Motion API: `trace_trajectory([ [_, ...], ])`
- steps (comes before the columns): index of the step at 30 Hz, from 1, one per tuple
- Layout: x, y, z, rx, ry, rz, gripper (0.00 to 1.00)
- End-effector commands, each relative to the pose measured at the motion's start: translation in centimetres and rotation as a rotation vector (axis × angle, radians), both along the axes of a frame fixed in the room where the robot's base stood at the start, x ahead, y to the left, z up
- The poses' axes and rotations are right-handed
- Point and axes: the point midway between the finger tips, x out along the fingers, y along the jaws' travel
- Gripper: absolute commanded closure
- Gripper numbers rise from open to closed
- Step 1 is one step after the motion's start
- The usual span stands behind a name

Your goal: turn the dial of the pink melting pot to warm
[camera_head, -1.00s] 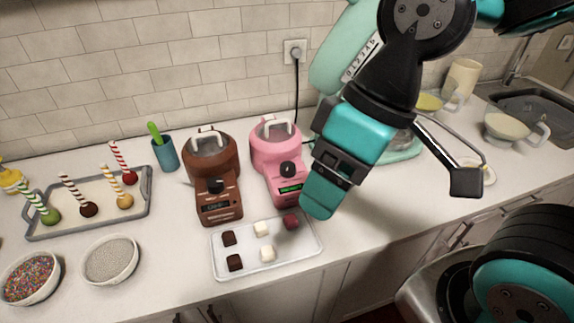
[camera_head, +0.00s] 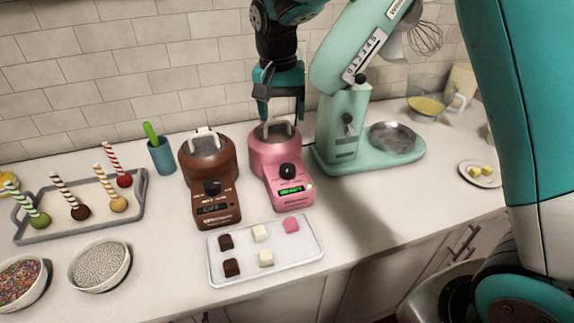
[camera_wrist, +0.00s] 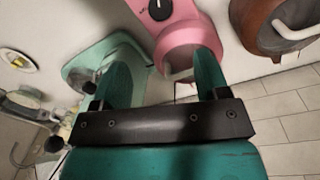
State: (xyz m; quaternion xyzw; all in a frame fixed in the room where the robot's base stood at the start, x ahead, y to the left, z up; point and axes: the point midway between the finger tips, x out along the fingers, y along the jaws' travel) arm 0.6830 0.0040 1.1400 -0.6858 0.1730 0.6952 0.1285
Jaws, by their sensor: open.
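The pink melting pot (camera_head: 268,150) stands on the counter between the brown pot and the mint mixer. Its black dial (camera_head: 287,171) is on the front, above a small lit green display (camera_head: 291,190) whose text I cannot read surely. My gripper (camera_head: 281,112) is open and empty, above and behind the pot's bowl, apart from the dial. In the wrist view the open fingers (camera_wrist: 163,68) straddle the view of the pink pot (camera_wrist: 185,38), and the dial (camera_wrist: 160,9) shows at the top edge with a white mark on it.
The brown melting pot (camera_head: 206,165) stands close on the left. The mint stand mixer (camera_head: 345,130) stands close on the right. A white tray (camera_head: 250,273) with chocolate pieces lies in front. Bare counter is at the right front.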

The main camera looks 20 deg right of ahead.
Motion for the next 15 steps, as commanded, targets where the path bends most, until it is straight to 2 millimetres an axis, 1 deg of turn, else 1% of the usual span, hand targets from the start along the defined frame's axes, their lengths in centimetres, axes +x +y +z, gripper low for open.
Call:
trace_trajectory([
  [1,-0.1,-0.1,-1.1,-0.002,0.006,0.001,0.32],
  [9,-0.3,-0.5,-7.3,-0.001,0.007,0.002,0.32],
  [15,-0.5,-0.7,-11.4,0.0,0.006,0.003,0.32],
])
